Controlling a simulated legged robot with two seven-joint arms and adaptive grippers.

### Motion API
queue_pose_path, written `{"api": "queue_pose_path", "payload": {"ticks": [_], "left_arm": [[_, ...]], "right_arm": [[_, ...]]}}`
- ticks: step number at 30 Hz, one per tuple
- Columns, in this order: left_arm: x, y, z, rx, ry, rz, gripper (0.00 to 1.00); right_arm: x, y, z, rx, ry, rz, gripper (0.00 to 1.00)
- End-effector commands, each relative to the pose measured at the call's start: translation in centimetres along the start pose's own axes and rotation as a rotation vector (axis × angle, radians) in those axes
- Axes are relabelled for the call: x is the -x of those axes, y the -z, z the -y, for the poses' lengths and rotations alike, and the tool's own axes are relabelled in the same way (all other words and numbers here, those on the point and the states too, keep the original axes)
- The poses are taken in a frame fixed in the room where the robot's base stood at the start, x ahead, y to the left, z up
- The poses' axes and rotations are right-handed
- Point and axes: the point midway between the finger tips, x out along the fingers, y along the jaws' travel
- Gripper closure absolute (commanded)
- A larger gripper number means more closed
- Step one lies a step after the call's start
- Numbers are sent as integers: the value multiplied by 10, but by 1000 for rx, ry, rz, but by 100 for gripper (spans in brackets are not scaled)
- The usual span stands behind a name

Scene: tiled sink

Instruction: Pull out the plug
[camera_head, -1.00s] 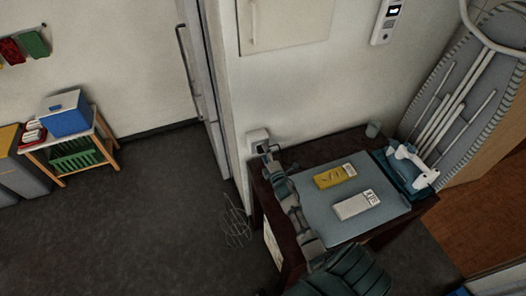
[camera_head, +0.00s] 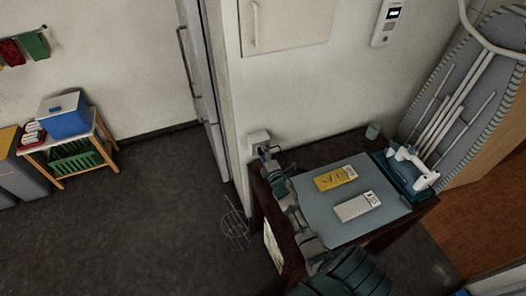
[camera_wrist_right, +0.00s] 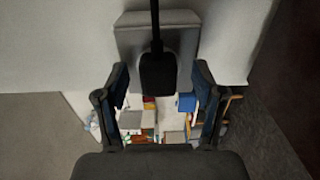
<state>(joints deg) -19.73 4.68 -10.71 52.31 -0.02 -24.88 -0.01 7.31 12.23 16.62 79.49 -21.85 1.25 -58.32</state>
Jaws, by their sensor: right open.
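The black plug (camera_wrist_right: 158,72) sits at the white wall socket (camera_wrist_right: 158,35) in the right wrist view, with its dark cord running up from it. In the head view the socket (camera_head: 258,137) is on the wall beside the table's back left corner. The plug is too small to make out there. My right gripper (camera_wrist_right: 160,76) is open, with one finger on each side of the plug and gaps between fingers and plug. In the head view my right gripper (camera_head: 266,153) is just in front of the socket. My left gripper is out of view.
A dark table (camera_head: 351,143) with a grey mat (camera_head: 320,211) stands right of the socket. A thin wire object (camera_head: 236,228) lies on the floor.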

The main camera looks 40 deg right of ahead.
Motion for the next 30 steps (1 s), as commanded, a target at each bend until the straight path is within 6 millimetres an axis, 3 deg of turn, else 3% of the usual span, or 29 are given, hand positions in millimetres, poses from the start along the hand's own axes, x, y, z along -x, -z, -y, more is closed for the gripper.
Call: {"api": "queue_pose_path", "payload": {"ticks": [16,29,30], "left_arm": [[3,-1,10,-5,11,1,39],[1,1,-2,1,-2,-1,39],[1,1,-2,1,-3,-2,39]], "right_arm": [[-1,-3,-2,-3,1,0,31],[0,-1,0,-2,0,0,31],[0,-1,0,-2,0,0,39]]}}
